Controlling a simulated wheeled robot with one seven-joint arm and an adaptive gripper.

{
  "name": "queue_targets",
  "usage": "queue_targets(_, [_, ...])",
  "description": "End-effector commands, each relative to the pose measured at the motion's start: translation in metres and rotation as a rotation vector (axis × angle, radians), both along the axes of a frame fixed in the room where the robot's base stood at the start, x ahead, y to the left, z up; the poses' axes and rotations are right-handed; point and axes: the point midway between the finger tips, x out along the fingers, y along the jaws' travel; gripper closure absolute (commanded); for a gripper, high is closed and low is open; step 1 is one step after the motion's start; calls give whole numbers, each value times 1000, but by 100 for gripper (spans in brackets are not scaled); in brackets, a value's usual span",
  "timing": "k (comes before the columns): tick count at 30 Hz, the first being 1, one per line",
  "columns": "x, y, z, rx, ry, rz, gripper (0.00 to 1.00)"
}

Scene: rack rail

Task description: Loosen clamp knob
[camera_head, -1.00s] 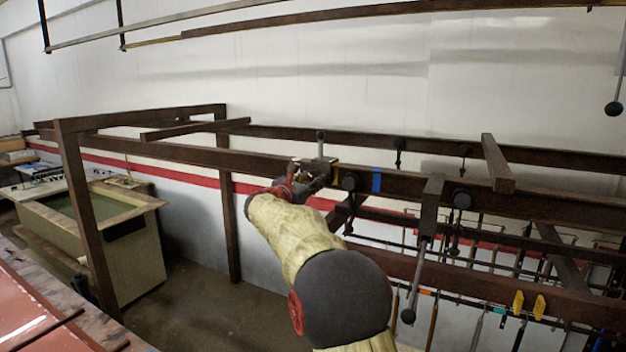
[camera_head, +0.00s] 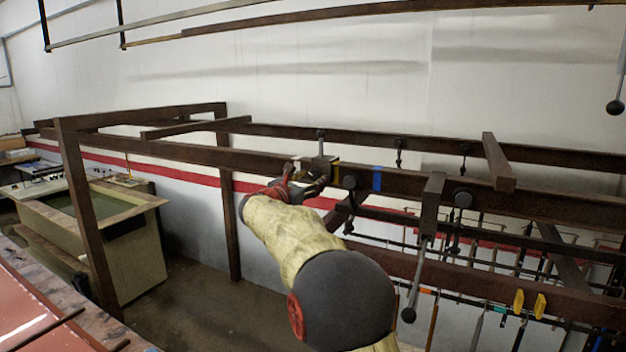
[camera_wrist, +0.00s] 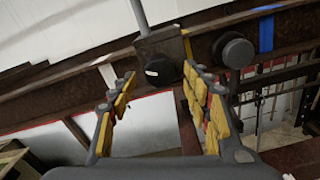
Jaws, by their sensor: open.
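The clamp (camera_head: 320,164) is a dark block with an upright rod, fixed on the brown rail (camera_head: 262,163). In the wrist view the clamp (camera_wrist: 158,47) sits just beyond my fingers. Its dark round knob (camera_wrist: 160,72) with a small white mark faces me, between the two fingertips in the picture. My gripper (camera_wrist: 160,88) is open, with yellow-padded fingers to the left and right of the knob, and holds nothing. I cannot tell whether the pads are level with the knob in depth. In the head view my gripper (camera_head: 309,180) is in front of the clamp, and the knob is hidden.
A second dark knob (camera_wrist: 233,50) is on the rail right of the clamp, close to my right finger. Blue tape (camera_head: 377,179) marks the rail. A lever clamp (camera_head: 432,205) hangs farther right, and tools hang below. Open floor (camera_head: 200,290) lies left of my arm.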

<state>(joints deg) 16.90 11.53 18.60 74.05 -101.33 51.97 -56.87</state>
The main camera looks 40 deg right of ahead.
Motion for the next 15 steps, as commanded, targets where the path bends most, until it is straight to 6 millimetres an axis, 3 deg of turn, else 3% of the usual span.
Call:
queue_targets(9, [-24, 61, 1, 0, -1, 3, 51])
queue_targets(15, [-35, 85, -1, 1, 0, 1, 51])
